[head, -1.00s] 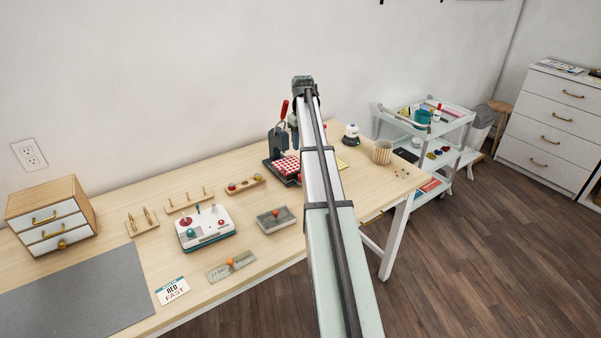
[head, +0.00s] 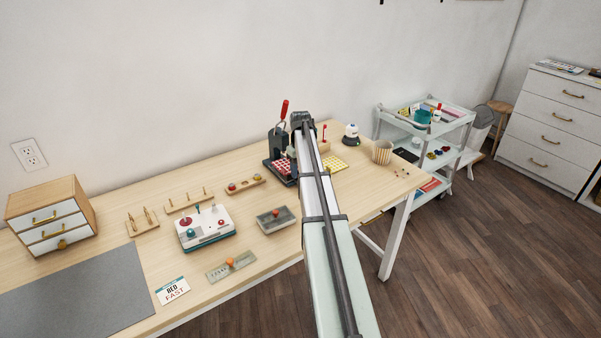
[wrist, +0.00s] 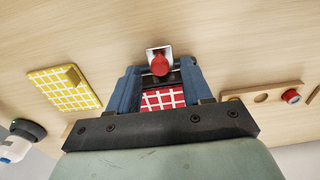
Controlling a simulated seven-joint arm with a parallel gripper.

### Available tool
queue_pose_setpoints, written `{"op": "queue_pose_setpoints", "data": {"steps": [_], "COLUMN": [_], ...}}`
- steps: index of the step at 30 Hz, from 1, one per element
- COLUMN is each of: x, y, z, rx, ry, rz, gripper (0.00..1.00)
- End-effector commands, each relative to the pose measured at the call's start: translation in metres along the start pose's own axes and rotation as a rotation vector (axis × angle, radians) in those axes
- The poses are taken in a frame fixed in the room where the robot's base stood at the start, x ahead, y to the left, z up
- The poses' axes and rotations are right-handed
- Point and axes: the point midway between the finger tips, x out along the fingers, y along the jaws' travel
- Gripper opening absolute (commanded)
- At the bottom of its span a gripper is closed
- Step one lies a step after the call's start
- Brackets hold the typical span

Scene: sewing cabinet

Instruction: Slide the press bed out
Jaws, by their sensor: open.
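The press (head: 278,142), dark with an upright red lever (head: 284,109), stands at the back of the table, partly hidden by my arm in the head view. Its bed carries a red-and-white checked pad (head: 283,166), which also shows in the wrist view (wrist: 162,99). A red knob (wrist: 160,64) on a pale square plate lies beyond the pad there. My gripper (wrist: 159,76) points down over the press, its two blue fingers apart, with the pad and knob showing in the gap. I see no contact with the knob. In the head view the fingertips are hidden behind my arm.
A yellow checked mat (wrist: 64,89) lies on one side of the press, and a wooden strip with red pieces (wrist: 262,97) on the other. A white lamp-like object (head: 350,134) and a striped cup (head: 382,152) stand to the right.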

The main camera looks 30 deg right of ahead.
Motion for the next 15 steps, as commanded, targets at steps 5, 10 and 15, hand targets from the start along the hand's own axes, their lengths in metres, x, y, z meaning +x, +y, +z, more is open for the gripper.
{"op": "queue_pose_setpoints", "data": {"steps": [5, 10, 15], "x": [0.0103, 0.0119, 0.0116], "y": [-0.0001, -0.0001, -0.0001], "z": [0.0003, 0.0002, 0.0002], "rx": [0.000, 0.000, 0.000], "ry": [-0.001, 0.000, 0.000], "rz": [-0.001, 0.000, 0.000], "gripper": [0.49, 0.49, 0.48]}}
